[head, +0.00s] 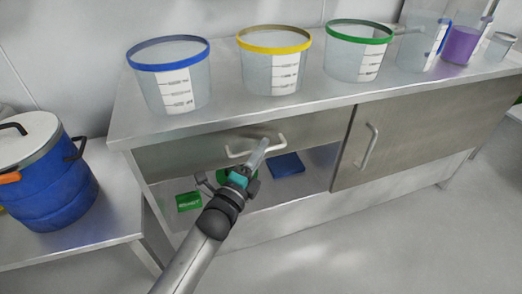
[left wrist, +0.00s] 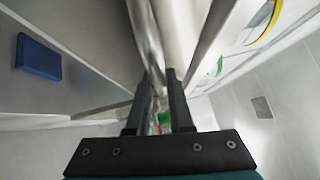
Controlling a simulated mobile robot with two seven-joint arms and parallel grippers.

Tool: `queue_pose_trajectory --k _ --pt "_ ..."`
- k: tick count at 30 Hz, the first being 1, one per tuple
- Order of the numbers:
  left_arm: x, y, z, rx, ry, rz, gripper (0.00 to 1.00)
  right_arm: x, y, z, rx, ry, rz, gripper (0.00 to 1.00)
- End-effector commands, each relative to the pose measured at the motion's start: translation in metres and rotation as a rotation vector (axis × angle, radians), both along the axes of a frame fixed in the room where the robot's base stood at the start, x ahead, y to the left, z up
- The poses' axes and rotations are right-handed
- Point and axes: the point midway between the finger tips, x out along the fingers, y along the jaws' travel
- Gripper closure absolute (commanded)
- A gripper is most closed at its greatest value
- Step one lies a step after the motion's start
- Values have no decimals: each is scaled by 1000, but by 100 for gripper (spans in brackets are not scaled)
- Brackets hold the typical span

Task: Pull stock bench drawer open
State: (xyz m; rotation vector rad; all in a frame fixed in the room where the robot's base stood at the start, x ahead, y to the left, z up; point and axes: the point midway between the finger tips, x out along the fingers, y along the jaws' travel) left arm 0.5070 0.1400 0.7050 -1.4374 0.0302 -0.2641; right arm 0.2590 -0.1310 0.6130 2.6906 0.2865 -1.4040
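The stock bench drawer (head: 190,154) is a brushed-metal front under the left part of the bench top, and looks flush with the bench. Its pale bar handle (head: 232,152) is partly hidden by my left gripper (head: 262,148), which reaches it from below and in front. In the left wrist view the two dark fingers of my left gripper (left wrist: 160,78) stand a narrow gap apart, with the shiny handle bar (left wrist: 145,30) running in between their tips. They look shut on it, though the contact itself is small in view. My right gripper is not in view.
Clear tubs with blue (head: 172,82), yellow (head: 273,72) and green (head: 356,60) rims stand on the bench top (head: 330,98). A cabinet door (head: 430,128) is right of the drawer. The open shelf below holds a blue box (head: 287,164) and green items. A blue drum (head: 50,180) stands left.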

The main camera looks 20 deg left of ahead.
Motion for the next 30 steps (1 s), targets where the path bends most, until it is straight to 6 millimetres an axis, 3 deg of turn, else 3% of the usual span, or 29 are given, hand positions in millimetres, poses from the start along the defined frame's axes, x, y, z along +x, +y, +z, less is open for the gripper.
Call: queue_pose_trajectory --k 5,30 --pt "0 0 0 0 0 0 100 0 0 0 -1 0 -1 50" --pt "0 0 0 0 0 0 100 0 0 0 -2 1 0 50"
